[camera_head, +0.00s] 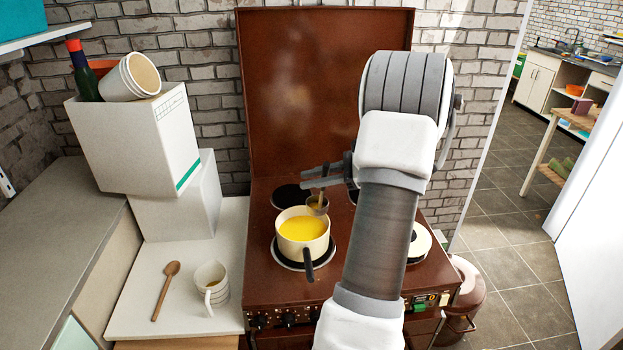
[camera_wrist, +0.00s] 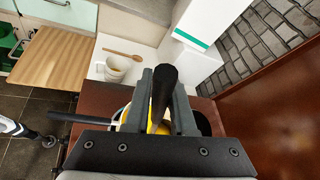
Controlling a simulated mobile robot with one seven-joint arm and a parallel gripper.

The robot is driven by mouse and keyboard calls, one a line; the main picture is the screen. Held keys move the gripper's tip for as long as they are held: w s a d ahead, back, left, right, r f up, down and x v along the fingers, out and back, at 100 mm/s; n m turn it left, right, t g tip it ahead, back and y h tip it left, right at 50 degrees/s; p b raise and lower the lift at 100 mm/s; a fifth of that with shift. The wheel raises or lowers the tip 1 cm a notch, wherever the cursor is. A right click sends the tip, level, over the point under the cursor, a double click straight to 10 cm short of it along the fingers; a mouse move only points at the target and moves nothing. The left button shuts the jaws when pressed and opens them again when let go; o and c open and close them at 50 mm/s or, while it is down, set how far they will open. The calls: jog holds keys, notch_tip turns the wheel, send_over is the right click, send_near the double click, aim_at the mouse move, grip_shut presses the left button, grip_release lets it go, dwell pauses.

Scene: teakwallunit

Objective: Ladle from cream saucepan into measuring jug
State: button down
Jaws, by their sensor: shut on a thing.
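The cream saucepan (camera_head: 292,253) sits on the front left hob plate, with yellow liquid (camera_head: 303,228) inside and its dark handle pointing to the front. My gripper (camera_head: 325,180) is above the pan's back edge, shut on the ladle's handle. The ladle's bowl (camera_head: 317,206) hangs at the pan's back right rim; I cannot tell whether it touches the liquid. In the wrist view the dark ladle handle (camera_wrist: 163,92) stands between the fingers, and the pan is mostly hidden behind them. The pale measuring jug (camera_head: 216,295) stands upright on the white counter left of the stove, with some tan content low inside.
A wooden spoon (camera_head: 166,290) lies left of the jug. Two stacked white boxes (camera_head: 140,140) stand behind, holding a bottle (camera_head: 82,70) and a white tub (camera_head: 130,78). The brown stove's raised lid (camera_head: 310,90) stands behind the hob. Counter between jug and pan is clear.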

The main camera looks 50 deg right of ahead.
jog(key=w+a+f+n+g+h+p, duration=0.1)
jog(key=w+a+f+g+h+p, duration=0.3)
jog(key=f, duration=0.4)
jog(key=w+a+f+n+g+h+p, duration=0.2)
jog(key=w+a+f+g+h+p, duration=0.2)
jog(key=a+f+g+h+p, duration=0.2)
jog(key=shift+a+f+g+h+p, duration=0.3)
jog(key=shift+a+f+h+p, duration=0.25)
jog(key=shift+f+h+p, duration=0.55)
dwell(0.4)
jog(key=shift+w+r, duration=0.1)
jog(key=shift+r, duration=0.05)
dwell(2.2)
